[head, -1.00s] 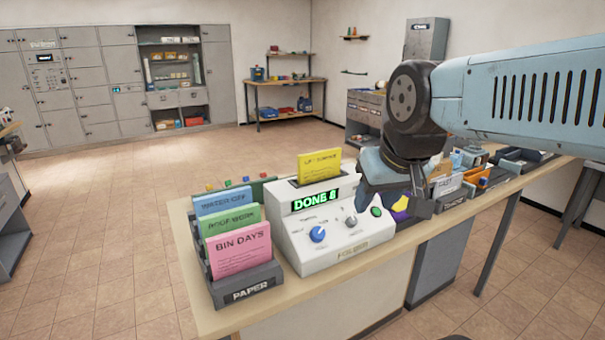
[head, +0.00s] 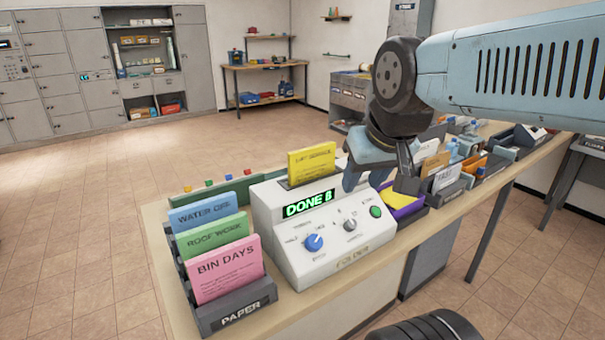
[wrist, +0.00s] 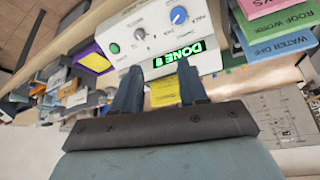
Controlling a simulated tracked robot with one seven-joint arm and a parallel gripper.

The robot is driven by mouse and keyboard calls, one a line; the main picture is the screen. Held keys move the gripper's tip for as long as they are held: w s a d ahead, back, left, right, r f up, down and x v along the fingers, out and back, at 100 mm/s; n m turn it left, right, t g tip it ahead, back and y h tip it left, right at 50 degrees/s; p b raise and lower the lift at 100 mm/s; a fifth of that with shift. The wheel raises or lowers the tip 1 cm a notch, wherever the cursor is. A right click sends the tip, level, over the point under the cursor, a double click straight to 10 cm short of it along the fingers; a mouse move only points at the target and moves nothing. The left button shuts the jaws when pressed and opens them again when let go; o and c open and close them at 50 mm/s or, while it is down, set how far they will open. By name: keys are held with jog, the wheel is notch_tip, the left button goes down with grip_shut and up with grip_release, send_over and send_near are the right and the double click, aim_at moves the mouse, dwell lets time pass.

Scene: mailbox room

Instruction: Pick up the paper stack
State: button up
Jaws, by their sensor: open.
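A yellow paper stack (head: 312,163) stands upright in the top slot of a white folder machine (head: 330,262). The machine's green display reads "DONE" with a character after it. Pink (head: 225,270), green (head: 213,235) and blue (head: 202,212) stacks stand in a grey tray labelled PAPER (head: 243,312) left of the machine. My gripper (head: 378,182) is open and empty, right of the yellow stack and apart from it in the head view. In the wrist view, the yellow stack (wrist: 165,94) shows between the open fingers (wrist: 157,68), beyond them.
A purple-edged tray with yellow inside (head: 403,205) sits right of the machine. Several trays of cards and envelopes (head: 445,185) fill the counter further right. The counter (head: 160,250) has a bare strip at the left. Open floor (head: 215,145) lies behind it.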

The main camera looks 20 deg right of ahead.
jog(key=shift+o, duration=0.4)
notch_tip(320, 180, up, 3)
jog(key=m+g+h, duration=0.4)
jog(key=m, duration=1)
send_over(314, 161)
jog(key=a, duration=0.5)
jog(key=shift+s, duration=0.4)
jog(key=shift+w+d+f, duration=0.1)
jog(key=shift+w+f, duration=0.1)
jog(key=shift+f, duration=0.1)
jog(key=x, duration=1.3)
jog(key=shift+s+d, duration=0.2)
jog(key=shift+d, duration=0.2)
jog(key=shift+f, duration=0.2)
jog(key=shift+c, duration=0.3)
grip_shut()
